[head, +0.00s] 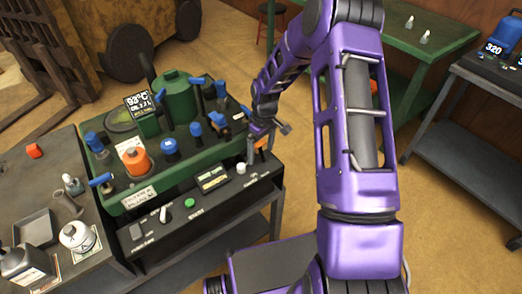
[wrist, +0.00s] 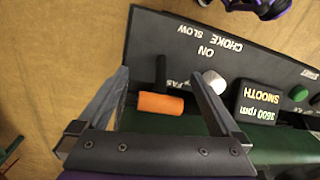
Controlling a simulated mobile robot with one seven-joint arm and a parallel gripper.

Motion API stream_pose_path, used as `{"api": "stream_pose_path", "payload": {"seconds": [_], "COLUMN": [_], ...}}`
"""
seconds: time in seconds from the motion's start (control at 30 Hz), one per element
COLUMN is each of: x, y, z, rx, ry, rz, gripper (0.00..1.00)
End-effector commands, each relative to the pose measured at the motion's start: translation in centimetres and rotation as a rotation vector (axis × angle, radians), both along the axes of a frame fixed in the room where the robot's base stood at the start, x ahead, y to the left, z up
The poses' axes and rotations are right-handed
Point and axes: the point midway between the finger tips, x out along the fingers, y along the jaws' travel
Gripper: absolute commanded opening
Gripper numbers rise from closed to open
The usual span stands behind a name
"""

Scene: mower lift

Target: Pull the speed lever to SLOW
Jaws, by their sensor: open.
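The speed lever has an orange grip (wrist: 160,104) on a dark stem in the wrist view. It lies at the FAST marking of the black control panel (wrist: 160,38); the SLOW marking is farther up the panel. My gripper (wrist: 160,78) is open, with one finger on each side of the lever and a gap on both sides. In the head view my gripper (head: 263,132) is over the panel's right end, and a bit of the orange grip (head: 262,144) shows beneath it. Contact with the lever cannot be seen.
A white choke knob (wrist: 214,80) stands just right of the right finger. A display (wrist: 260,105) reads 3600 rpm SMOOTH. A grey side table (head: 30,190) stands at left.

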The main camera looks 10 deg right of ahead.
Motion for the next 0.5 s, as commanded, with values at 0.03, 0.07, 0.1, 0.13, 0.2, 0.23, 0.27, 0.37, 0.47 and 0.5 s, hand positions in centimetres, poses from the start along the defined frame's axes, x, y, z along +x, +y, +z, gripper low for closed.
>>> {"api": "stream_pose_path", "payload": {"seconds": [0.03, 0.07, 0.1, 0.13, 0.2, 0.23, 0.27, 0.37, 0.47, 0.5], "x": [0.01, 0.00, 0.01, 0.01, 0.02, 0.02, 0.01, 0.01, 0.02, 0.02], "y": [0.00, -0.01, 0.00, 0.00, -0.01, -0.01, 0.00, 0.00, -0.01, -0.01], "z": [-0.04, -0.04, -0.03, -0.02, -0.01, -0.01, -0.01, 0.01, 0.01, 0.02], "rx": [0.000, 0.000, 0.000, 0.000, 0.000, 0.000, 0.000, 0.000, 0.000, 0.000], "ry": [0.000, 0.000, 0.000, 0.000, 0.000, 0.000, 0.000, 0.000, 0.000, 0.000], "rz": [0.000, 0.000, 0.000, 0.000, 0.000, 0.000, 0.000, 0.000, 0.000, 0.000], "gripper": [1.00, 1.00, 1.00, 1.00, 1.00, 0.95, 0.89, 0.71, 0.53, 0.46]}}
